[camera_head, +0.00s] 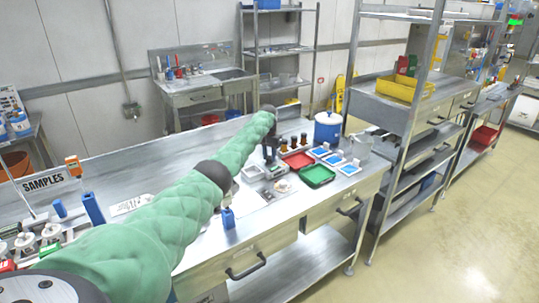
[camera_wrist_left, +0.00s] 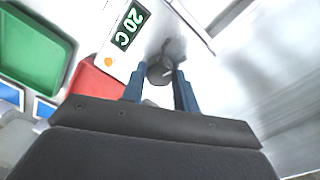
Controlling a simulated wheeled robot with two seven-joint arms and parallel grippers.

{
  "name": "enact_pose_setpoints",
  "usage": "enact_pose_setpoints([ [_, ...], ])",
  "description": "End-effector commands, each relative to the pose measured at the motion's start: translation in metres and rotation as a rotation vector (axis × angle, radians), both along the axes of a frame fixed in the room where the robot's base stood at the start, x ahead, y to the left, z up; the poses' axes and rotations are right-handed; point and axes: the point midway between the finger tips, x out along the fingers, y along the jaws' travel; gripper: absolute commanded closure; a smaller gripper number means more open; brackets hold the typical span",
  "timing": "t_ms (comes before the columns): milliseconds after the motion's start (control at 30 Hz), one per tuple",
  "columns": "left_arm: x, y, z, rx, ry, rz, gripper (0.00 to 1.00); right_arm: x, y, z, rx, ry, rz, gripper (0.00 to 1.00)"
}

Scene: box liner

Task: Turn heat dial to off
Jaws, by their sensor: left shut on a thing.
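The heat dial (camera_wrist_left: 160,68) is a dark round knob with a light pointer mark on its face, seen in the left wrist view. It sits beside a white panel (camera_wrist_left: 118,52) whose green display reads 20 C. My left gripper (camera_wrist_left: 160,84) has its two blue fingers on either side of the dial, shut on it. In the head view my left arm reaches across the steel bench (camera_head: 150,165), and its gripper (camera_head: 269,158) points down by the small instrument (camera_head: 276,171). The dial is too small to make out there. My right gripper is out of view.
Dark bottles (camera_head: 294,143) and a blue-lidded pot (camera_head: 327,128) stand behind. A blue bottle (camera_head: 228,218) stands near the front edge.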

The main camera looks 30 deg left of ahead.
Motion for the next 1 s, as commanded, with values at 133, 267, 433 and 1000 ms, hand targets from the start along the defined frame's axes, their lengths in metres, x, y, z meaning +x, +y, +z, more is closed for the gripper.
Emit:
enact_pose_setpoints([
  [133,0.000,-0.001,0.002,-0.002,0.002,0.125,0.93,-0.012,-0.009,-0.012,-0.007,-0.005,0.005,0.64],
  [267,0.000,-0.001,0.003,-0.002,0.001,0.248,0.93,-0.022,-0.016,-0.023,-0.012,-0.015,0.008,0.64],
  [433,0.000,-0.001,0.002,-0.001,0.001,0.410,0.93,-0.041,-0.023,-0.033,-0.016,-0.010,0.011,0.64],
  [1000,-0.001,-0.001,0.002,-0.001,0.000,0.892,0.93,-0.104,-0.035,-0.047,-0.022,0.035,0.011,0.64],
])
